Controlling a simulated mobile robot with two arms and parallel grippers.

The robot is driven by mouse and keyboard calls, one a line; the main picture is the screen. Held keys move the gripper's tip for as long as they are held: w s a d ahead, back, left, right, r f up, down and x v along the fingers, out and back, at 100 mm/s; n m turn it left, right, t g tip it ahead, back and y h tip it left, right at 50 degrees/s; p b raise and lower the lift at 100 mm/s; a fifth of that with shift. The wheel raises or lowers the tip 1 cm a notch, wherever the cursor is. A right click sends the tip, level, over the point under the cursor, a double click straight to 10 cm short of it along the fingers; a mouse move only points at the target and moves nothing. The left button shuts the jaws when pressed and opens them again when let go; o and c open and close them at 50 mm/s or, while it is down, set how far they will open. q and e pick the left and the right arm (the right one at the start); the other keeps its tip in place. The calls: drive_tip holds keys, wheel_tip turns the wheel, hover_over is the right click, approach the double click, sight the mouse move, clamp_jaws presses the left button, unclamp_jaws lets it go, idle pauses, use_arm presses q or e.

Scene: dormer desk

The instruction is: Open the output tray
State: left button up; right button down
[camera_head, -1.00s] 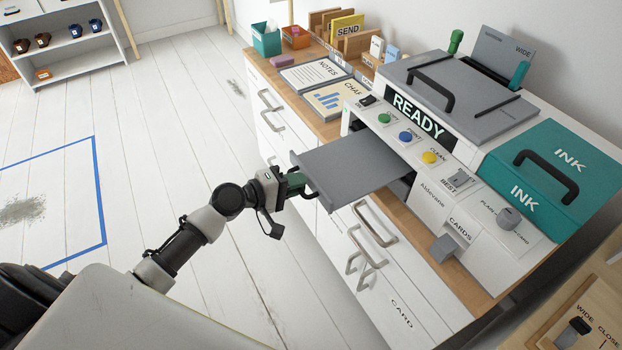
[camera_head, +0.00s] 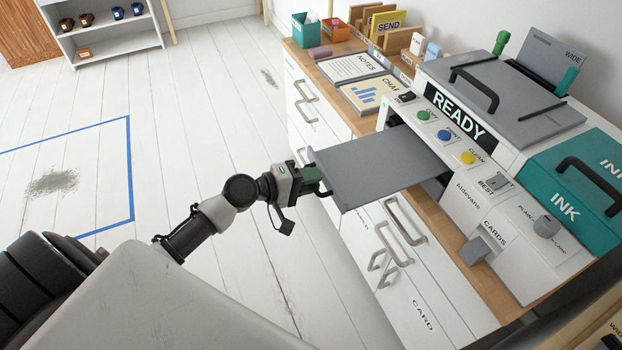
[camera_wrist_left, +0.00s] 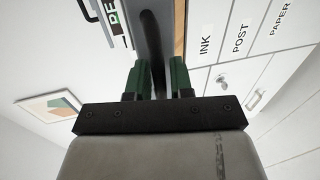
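The output tray (camera_head: 375,170) is a flat grey panel sticking far out of the front of the white printer (camera_head: 500,205). My left gripper (camera_head: 318,183) is at the tray's outer front edge, on its dark handle. In the left wrist view, the green fingers (camera_wrist_left: 162,80) stand on both sides of a dark bar (camera_wrist_left: 152,48), the tray's handle, and look shut on it. In the head view the handle is mostly hidden by the gripper. My right gripper is in neither view.
Drawers with grey handles (camera_head: 403,222) are below the tray. The READY display (camera_head: 455,115) and coloured buttons are above it. Notes and charts papers (camera_head: 352,68) lie to the left of the printer.

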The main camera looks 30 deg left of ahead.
use_arm(q)
drive_tip(key=b+v, duration=0.2)
drive_tip(key=v, duration=0.8)
drive_tip(key=shift+s+a, duration=0.25)
drive_tip(key=shift+s, duration=0.1)
